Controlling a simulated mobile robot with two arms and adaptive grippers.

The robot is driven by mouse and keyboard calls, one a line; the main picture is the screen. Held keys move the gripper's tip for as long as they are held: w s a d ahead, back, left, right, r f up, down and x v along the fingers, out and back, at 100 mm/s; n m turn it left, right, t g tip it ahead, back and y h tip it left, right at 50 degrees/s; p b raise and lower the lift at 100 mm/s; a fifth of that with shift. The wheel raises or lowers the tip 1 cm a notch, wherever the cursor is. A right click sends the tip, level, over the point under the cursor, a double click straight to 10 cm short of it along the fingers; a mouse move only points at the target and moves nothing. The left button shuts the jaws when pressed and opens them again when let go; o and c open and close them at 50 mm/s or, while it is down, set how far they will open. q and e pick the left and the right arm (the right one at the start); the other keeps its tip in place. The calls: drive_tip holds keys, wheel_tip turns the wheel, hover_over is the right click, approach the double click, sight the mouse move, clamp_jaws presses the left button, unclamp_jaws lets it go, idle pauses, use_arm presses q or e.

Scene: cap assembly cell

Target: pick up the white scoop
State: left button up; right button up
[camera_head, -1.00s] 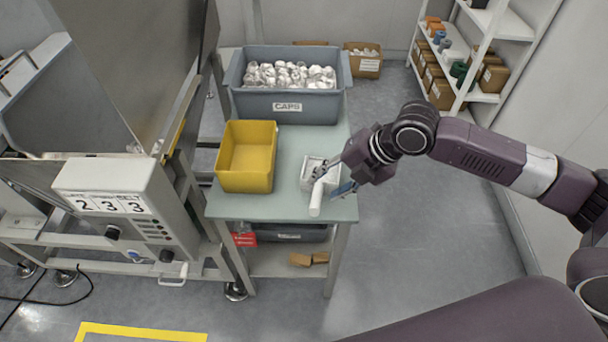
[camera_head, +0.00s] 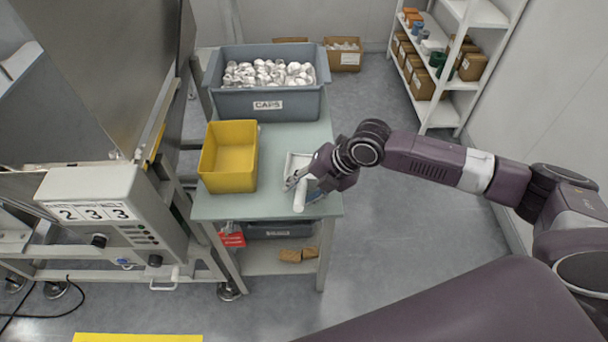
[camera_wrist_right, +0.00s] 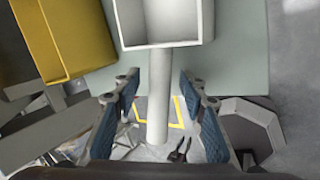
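The white scoop lies on the pale green table (camera_head: 270,208), with its box-shaped bowl (camera_head: 296,162) toward the back and its round handle (camera_head: 299,200) toward the front edge. My right gripper (camera_head: 302,188) is at the handle, partly covering the scoop in the head view. In the right wrist view, the open bowl (camera_wrist_right: 165,22) is at the top and the handle (camera_wrist_right: 158,95) runs down between the blue-padded fingers of my right gripper (camera_wrist_right: 158,88). The gripper is open, with a gap on both sides of the handle. My left gripper is out of view.
A yellow bin (camera_head: 229,180) stands left of the scoop. A large grey bin (camera_head: 225,101) labelled CAPS, full of white caps, stands behind. A machine with a counter box (camera_head: 98,183) is at the left. Floor right of the table is clear.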

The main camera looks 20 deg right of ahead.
drive_tip(key=shift+f, duration=0.25)
drive_tip(key=shift+c, duration=0.3)
clamp_jaws()
